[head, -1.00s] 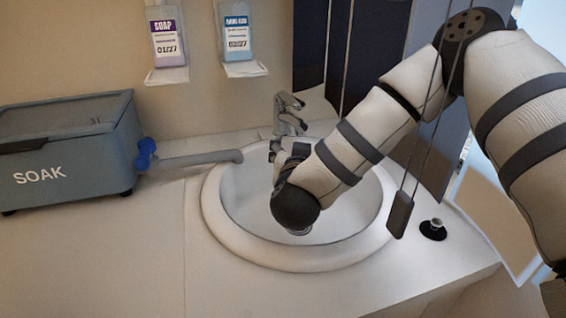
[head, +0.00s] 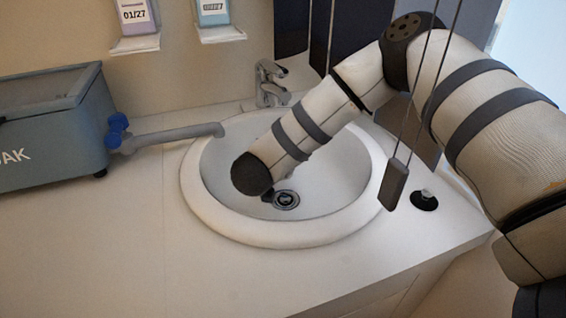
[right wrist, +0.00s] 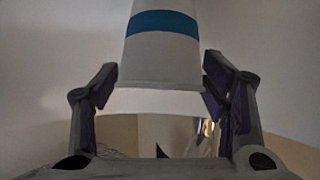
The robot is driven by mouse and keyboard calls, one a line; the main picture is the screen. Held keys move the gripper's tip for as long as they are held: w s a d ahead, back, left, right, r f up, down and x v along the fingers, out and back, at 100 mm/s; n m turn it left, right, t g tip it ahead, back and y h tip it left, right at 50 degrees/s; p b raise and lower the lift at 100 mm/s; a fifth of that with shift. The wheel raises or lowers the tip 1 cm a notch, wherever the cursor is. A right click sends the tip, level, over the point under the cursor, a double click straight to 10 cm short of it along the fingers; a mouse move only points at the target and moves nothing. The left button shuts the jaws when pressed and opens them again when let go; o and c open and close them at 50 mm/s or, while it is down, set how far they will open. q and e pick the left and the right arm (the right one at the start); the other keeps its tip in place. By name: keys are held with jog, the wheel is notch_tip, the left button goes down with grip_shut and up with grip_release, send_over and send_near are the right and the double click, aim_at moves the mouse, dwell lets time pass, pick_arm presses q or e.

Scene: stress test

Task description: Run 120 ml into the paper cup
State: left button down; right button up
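In the head view my right arm reaches in from the right and over the round white sink (head: 195,205). Its dark end joint hides the right gripper and any cup there. In the right wrist view the right gripper (right wrist: 160,88) has its fingers against both sides of a white paper cup (right wrist: 160,62) with a blue band. The cup's inside is not visible. A chrome faucet (head: 268,85) stands behind the sink. A grey spout (head: 170,137) with a blue valve (head: 117,131) runs from the SOAK box (head: 50,135) to the sink's left edge. My left gripper is out of view.
Two dispensers (head: 134,15) (head: 212,12) hang on the wall. Thin cords with a dark weight (head: 395,185) hang right of the sink. A black stopper (head: 424,200) lies on the counter (head: 130,255). The counter's front left is clear.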

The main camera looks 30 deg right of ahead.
jog(key=c, duration=0.8)
jog(key=shift+r, duration=0.1)
jog(key=shift+c, duration=0.2)
